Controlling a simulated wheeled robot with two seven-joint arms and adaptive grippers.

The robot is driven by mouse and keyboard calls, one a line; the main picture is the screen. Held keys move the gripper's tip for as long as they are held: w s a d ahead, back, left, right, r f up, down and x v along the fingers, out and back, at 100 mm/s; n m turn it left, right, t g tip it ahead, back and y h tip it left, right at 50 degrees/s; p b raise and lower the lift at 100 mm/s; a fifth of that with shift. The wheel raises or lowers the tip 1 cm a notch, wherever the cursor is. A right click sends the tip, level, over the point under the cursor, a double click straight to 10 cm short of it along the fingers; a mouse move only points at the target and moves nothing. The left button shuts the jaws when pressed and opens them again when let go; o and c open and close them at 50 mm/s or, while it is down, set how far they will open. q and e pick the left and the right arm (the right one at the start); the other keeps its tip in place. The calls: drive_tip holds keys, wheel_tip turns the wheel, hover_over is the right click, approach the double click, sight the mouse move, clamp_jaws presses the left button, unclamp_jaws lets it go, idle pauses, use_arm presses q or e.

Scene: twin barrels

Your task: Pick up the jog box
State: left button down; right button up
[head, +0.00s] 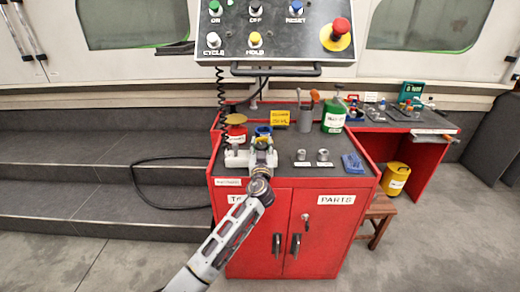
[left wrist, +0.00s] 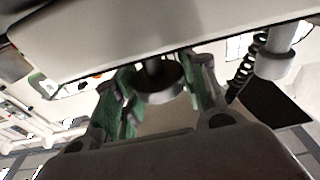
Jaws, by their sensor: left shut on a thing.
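My left gripper (head: 262,150) reaches in from below, over the front left of the red cabinet top. It is shut on the jog box, whose outline is hard to make out in the head view. In the left wrist view, a dark round part of the jog box (left wrist: 160,82) shows between the two fingers of my left gripper (left wrist: 165,95). A black coiled cord (head: 221,95) hangs down just left of the gripper and also shows at the upper right in the wrist view (left wrist: 249,65). My right gripper is out of view.
A button panel (head: 275,30) with a handle overhangs the red cabinet (head: 290,220). Near the gripper stand a red can (head: 237,135), a blue item (head: 263,131), a grey cup (head: 305,120) and a green canister (head: 334,115). Small metal parts and blue pieces (head: 353,163) lie to the right.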

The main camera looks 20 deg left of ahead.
use_arm(q)
drive_tip(key=shift+r, duration=0.9)
drive_tip(key=shift+r+p, duration=1)
drive_tip(key=shift+r, duration=3.05)
use_arm(e)
wheel_tip(320, 180, down, 6)
drive_tip(key=d, duration=0.1)
drive_tip(key=shift+s+d+f, duration=0.15)
drive_tip(key=shift+s+d, duration=0.15)
